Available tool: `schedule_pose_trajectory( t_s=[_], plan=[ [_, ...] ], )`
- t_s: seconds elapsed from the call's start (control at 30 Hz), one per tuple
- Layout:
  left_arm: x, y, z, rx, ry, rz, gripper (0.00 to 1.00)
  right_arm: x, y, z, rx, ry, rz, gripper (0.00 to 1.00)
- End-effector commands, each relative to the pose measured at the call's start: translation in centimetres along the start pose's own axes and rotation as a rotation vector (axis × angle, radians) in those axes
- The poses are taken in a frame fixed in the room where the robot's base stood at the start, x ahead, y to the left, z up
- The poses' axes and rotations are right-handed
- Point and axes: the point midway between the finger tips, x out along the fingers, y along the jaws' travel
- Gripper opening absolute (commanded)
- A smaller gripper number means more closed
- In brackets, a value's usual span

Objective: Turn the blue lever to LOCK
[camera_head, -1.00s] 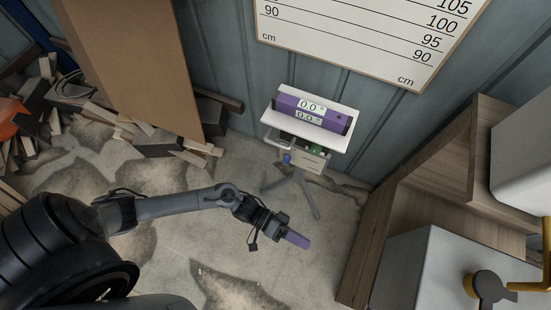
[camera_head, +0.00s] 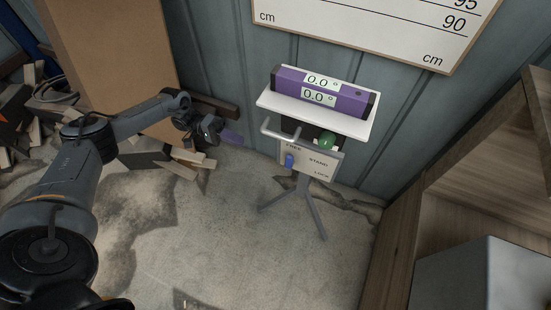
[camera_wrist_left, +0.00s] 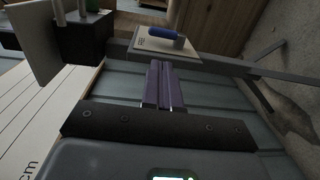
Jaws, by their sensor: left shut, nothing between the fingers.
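The blue lever (camera_head: 289,160) is on the small pale panel (camera_head: 312,166) of the tripod stand. The panel carries the words FREE, STAND and LOCK, and the lever sits just below FREE. The lever also shows in the left wrist view (camera_wrist_left: 165,33), past the fingertips. My left gripper (camera_head: 236,138) is left of the panel and apart from it. Its purple fingers (camera_wrist_left: 157,80) are shut together with nothing between them, pointing toward the panel. My right gripper is in no view.
A purple digital level (camera_head: 322,92) reading 0.0° lies on the stand's white top (camera_head: 300,112). A green knob (camera_head: 326,140) and a grey bar handle (camera_head: 267,130) are just above the panel. Wood scraps (camera_head: 180,170) lie behind my left arm. A wooden structure (camera_head: 440,190) stands at right.

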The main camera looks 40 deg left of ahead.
Motion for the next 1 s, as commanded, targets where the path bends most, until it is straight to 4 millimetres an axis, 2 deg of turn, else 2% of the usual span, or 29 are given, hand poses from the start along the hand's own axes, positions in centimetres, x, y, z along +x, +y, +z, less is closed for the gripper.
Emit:
schedule_pose_trajectory(
  t_s=[0.37,0.57,0.77,1.0],
  plan=[
    [-0.2,0.1,-0.2,0.002,0.004,-0.001,0.00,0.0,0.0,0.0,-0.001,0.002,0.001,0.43],
    [0.4,0.2,-0.2,0.002,0.003,-0.001,0.00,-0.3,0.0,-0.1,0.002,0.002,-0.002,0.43],
    [2.3,0.3,-0.1,0.001,0.003,0.002,0.00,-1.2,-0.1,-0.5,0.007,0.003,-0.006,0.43],
    [6.6,0.3,0.0,0.001,-0.001,0.004,0.00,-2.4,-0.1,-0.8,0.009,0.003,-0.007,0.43]
  ],
)
